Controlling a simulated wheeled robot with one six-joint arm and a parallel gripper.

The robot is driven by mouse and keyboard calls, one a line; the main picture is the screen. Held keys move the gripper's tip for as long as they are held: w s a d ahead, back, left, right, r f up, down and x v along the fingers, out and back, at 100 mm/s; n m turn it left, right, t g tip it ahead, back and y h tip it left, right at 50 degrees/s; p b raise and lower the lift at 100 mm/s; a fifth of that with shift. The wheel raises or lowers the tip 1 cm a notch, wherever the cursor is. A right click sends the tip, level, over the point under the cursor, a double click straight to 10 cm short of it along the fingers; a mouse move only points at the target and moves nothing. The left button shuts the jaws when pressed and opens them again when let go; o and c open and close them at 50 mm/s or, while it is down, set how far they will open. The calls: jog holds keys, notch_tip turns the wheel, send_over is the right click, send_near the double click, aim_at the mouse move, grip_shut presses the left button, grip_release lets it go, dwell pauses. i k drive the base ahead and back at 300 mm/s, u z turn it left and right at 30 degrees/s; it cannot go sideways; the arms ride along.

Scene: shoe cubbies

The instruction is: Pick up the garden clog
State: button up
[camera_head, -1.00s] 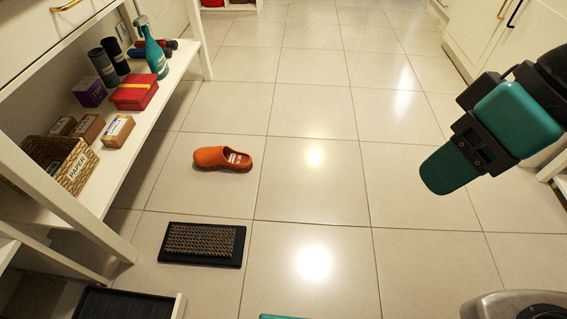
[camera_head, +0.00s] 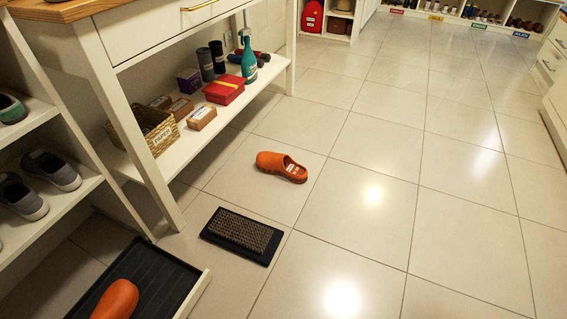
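A second orange clog (camera_head: 116,300) sits on a black boot tray (camera_head: 157,280) at the bottom left, partly cut off by the frame edge. My gripper is out of view.
A black mat with brown bristles (camera_head: 242,235) lies on the floor below the first clog. A white bench (camera_head: 178,146) holds a basket, boxes and a green spray bottle (camera_head: 248,62). A shoe shelf (camera_head: 62,208) stands at left. Floor at right is clear.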

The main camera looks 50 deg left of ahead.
aim_at(269, 162)
jog(key=u, duration=0.2)
jog(key=i, duration=2)
jog(key=u, duration=0.75)
jog(key=i, duration=1.25)
jog(key=u, duration=1.8)
jog(key=i, duration=0.8)
jog(key=u, duration=0.7)
